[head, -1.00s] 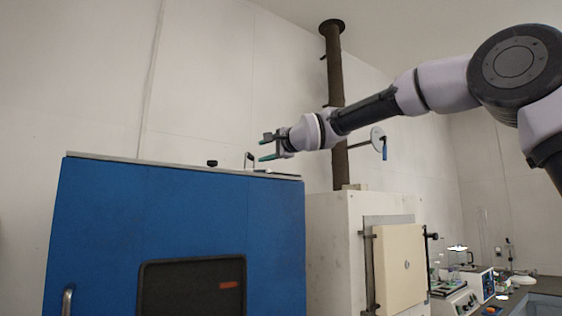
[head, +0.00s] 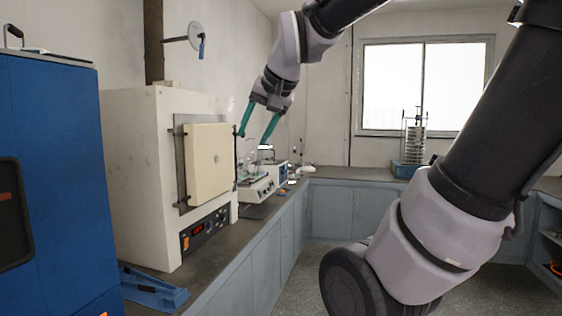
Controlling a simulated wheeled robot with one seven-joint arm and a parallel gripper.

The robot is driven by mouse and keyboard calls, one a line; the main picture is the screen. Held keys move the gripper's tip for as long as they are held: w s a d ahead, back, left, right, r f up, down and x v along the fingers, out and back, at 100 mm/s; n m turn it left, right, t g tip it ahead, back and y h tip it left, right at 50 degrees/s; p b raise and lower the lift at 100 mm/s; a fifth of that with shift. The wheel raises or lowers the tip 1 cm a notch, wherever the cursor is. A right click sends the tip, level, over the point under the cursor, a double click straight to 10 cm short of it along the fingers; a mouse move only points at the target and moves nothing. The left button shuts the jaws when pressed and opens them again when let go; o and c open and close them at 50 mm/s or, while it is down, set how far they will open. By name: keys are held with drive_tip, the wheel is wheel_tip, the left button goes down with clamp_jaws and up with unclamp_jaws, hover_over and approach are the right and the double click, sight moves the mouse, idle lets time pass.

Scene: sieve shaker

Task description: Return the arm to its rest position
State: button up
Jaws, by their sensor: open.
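My gripper (head: 255,123) hangs down from my arm near the top middle of the head view. Its two teal fingers are spread apart with nothing between them. It appears in front of the back part of the left counter, to the right of the white furnace. My arm (head: 460,200) fills much of the right side of the view, bent with its large dark joint low in the middle. The sieve shaker (head: 413,140), a stack of sieves on a blue base, stands on the far counter below the window. My gripper is well apart from it.
The white furnace (head: 130,160) and a blue cabinet (head: 60,180) stand at the left. Small bench instruments (head: 260,185) sit behind the furnace on the counter. A blue bracket-like item (head: 152,290) lies at the front left. The grey floor (head: 285,285) shows some free room.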

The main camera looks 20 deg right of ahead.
drive_tip(key=s+d+f+g, duration=0.1)
drive_tip(key=s+d+f, duration=0.2)
drive_tip(key=s+f, duration=0.3)
drive_tip(key=shift+s+d+n, duration=0.15)
drive_tip(key=shift+s+n, duration=0.25)
drive_tip(key=shift+s, duration=0.35)
drive_tip(key=shift+f, duration=0.1)
